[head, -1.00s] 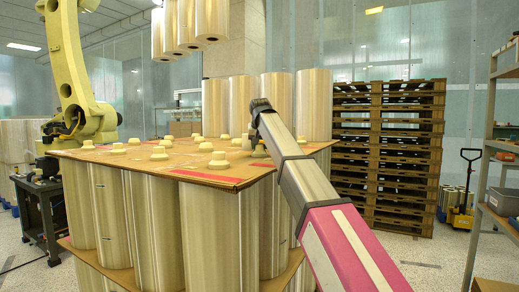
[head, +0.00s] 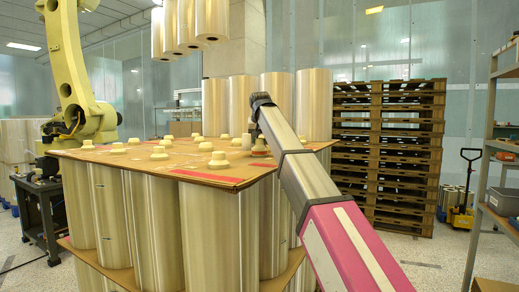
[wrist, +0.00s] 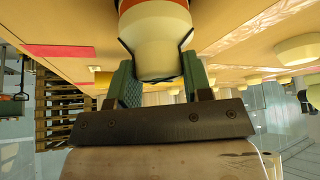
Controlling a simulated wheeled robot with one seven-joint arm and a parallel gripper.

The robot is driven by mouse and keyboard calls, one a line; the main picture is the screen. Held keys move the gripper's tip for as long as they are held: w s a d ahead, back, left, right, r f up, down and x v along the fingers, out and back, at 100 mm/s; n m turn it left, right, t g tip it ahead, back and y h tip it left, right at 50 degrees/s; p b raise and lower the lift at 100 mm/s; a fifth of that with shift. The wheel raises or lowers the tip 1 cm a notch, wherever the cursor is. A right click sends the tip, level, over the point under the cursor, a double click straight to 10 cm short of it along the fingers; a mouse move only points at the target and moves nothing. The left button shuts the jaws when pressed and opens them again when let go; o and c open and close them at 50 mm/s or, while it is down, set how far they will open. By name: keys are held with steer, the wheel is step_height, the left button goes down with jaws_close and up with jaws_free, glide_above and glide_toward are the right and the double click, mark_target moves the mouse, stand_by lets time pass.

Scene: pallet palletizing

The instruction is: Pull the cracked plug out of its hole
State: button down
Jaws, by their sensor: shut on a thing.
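My gripper (wrist: 157,78) is shut on a cream plug (wrist: 157,48) in the wrist view, with one green-grey finger on each side of its narrow end. The wider part of the plug carries a reddish band and runs out of the picture's top edge. I cannot make out a crack. In the head view the held plug (head: 259,146) shows near the right corner of the brown board (head: 215,181), with a reddish part under it. I cannot tell whether its lower end is clear of the hole. My arm's end stands over it, and the fingers are hard to see there.
Several other cream plugs, such as a near one (head: 219,160), stand on the board close by. Large film rolls (head: 211,235) stand beneath it, and more rolls (head: 312,105) stand behind. Stacked pallets (head: 388,155) and a shelf rack (head: 490,160) are to the right.

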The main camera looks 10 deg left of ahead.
steer(key=shift+r, duration=1.6)
